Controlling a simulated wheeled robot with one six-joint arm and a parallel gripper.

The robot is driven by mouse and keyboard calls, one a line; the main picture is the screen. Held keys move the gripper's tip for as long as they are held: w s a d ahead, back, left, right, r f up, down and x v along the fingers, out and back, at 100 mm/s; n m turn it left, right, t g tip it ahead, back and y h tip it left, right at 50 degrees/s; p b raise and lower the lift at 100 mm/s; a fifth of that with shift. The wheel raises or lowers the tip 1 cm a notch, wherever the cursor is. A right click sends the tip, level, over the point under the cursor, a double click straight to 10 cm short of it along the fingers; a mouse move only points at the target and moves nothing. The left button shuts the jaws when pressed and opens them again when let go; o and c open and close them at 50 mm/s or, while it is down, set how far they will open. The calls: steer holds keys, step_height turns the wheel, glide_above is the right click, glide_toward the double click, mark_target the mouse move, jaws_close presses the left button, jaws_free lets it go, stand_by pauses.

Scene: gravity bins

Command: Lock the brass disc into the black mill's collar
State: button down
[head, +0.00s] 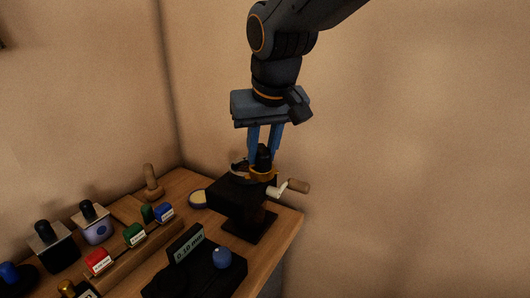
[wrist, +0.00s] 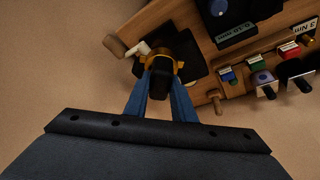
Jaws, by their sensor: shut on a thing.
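The black mill (head: 249,209) stands on the bench's back right corner, with a white crank and wooden handle (head: 298,186) on its right side. A brass ring or collar (head: 263,174) shows at its front top. My gripper (head: 264,156), with blue fingers pointing down, is shut on a dark knob (head: 263,154) just above the brass part. In the wrist view the fingers (wrist: 163,76) close on the dark piece in front of the brass part (wrist: 176,64). I cannot tell whether the brass part is the disc or the collar, or how the disc is seated.
A black block with a "0.10 mm" sign (head: 189,243) and a blue knob (head: 222,257) stands in front of the mill. A wooden rack with red, green and blue labelled pieces (head: 134,235) and black-knobbed blocks (head: 53,243) lie left. A round tin (head: 198,199) sits beside the mill.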

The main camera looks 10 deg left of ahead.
steer(key=shift+w+a+f+p, duration=0.1)
steer(key=shift+w+a+f, duration=0.1)
steer(key=shift+w+a, duration=0.85)
steer(key=shift+w+a+f+p, duration=0.15)
steer(key=shift+w+a, duration=0.35)
steer(key=shift+w, duration=1)
steer(key=shift+w+a+f+p, duration=0.1)
steer(key=shift+w+a+f, duration=0.15)
steer(key=shift+w+a, duration=0.8)
steer(key=shift+w+d+f, duration=0.2)
steer(key=shift+w+f, duration=0.1)
steer(key=shift+f, duration=0.15)
steer(key=shift+f+b, duration=0.5)
steer(key=shift+f, duration=0.45)
steer(key=shift+n+y, duration=0.5)
steer(key=shift+n, duration=0.9)
steer(key=shift+n+g+y+b, duration=0.3)
steer(key=shift+n+g+b, duration=0.3)
steer(key=shift+n+b, duration=0.7)
